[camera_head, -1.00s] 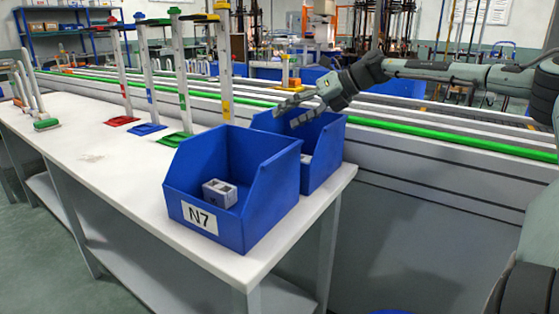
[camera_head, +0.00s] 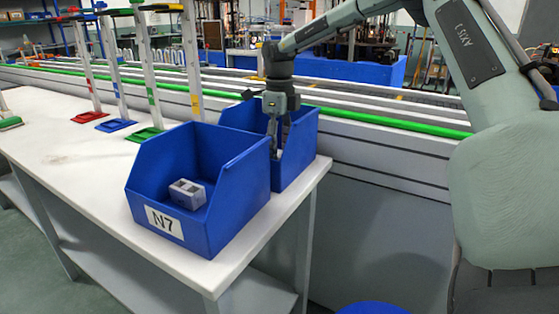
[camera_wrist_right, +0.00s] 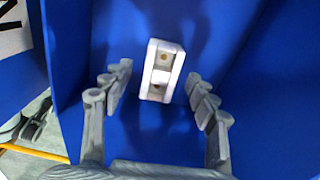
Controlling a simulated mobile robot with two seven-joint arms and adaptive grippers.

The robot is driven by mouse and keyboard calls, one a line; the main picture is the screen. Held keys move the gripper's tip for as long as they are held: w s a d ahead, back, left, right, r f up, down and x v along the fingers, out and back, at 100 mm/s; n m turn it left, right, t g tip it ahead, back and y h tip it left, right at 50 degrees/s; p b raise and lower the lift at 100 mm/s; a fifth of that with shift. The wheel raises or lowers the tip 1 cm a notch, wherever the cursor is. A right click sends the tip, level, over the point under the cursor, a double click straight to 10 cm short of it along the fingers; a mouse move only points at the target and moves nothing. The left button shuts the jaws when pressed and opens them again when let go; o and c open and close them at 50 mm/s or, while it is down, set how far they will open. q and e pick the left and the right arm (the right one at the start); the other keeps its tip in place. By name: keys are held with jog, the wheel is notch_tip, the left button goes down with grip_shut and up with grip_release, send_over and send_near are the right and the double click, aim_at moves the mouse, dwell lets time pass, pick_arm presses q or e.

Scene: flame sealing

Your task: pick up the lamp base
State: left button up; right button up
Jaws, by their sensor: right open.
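A small white block-shaped lamp base with two holes (camera_wrist_right: 161,71) lies inside the rear blue bin; it shows in the right wrist view, between and beyond my fingertips. My right gripper (camera_wrist_right: 160,88) is open, with a finger on each side of the lamp base and no visible contact. In the head view my right gripper (camera_head: 278,150) points down into the rear blue bin (camera_head: 300,150). A second grey-white lamp base (camera_head: 187,194) lies in the front blue bin labelled N7 (camera_head: 232,215). My left gripper is not in view.
The bins stand at the right end of a white table (camera_head: 90,190). Several coloured stands, one with a green foot (camera_head: 145,134), are at the back. A conveyor with a green rail (camera_head: 400,123) runs behind. The bin walls closely surround my right gripper.

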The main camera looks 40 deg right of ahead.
jog(key=shift+f, duration=0.8)
jog(key=shift+c, duration=0.5)
jog(key=c, duration=1.2)
jog(key=shift+o, duration=0.2)
jog(key=shift+r, duration=0.15)
